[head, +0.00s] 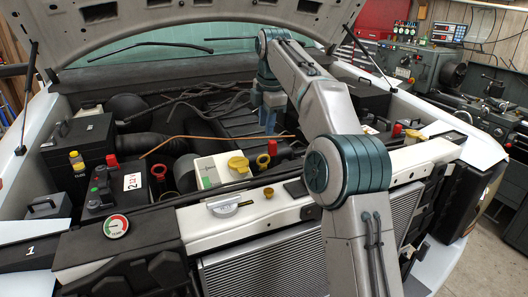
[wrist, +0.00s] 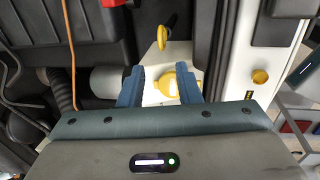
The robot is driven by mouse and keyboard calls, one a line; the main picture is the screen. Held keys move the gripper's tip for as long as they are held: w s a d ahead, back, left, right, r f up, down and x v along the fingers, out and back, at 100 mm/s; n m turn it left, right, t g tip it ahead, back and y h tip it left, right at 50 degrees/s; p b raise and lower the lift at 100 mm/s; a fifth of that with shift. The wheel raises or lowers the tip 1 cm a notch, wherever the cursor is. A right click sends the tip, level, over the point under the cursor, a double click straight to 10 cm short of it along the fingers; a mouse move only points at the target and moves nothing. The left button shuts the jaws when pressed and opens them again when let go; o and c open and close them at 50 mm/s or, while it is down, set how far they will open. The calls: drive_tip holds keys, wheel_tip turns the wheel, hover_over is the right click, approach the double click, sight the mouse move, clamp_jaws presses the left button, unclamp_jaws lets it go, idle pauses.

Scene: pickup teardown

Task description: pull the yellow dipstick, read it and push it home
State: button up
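A yellow ring handle, which looks like the dipstick (wrist: 167,32), stands in the upper middle of the wrist view. In the wrist view the ring lies beyond the fingertips. A wider yellow cap (wrist: 184,82) on a pale cover appears between the fingers, partly hidden by one of them. In the head view my gripper (head: 268,126) hangs over the engine bay, behind the yellow cap (head: 239,163).
The pale front crossbar (head: 220,228) carries a gold cap (head: 268,192). An orange line (head: 200,137) crosses the bay. A black battery-like box (head: 103,194) stands at left. The raised hood (head: 90,25) hangs above.

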sight(263, 155)
drive_tip(key=f, duration=0.3)
drive_tip(key=w+f, duration=0.1)
drive_tip(key=f, duration=0.5)
drive_tip(key=shift+w+a+f+b, duration=0.25)
drive_tip(key=shift+w+a+b, duration=0.05)
drive_tip(key=shift+w+a, duration=0.05)
clamp_jaws()
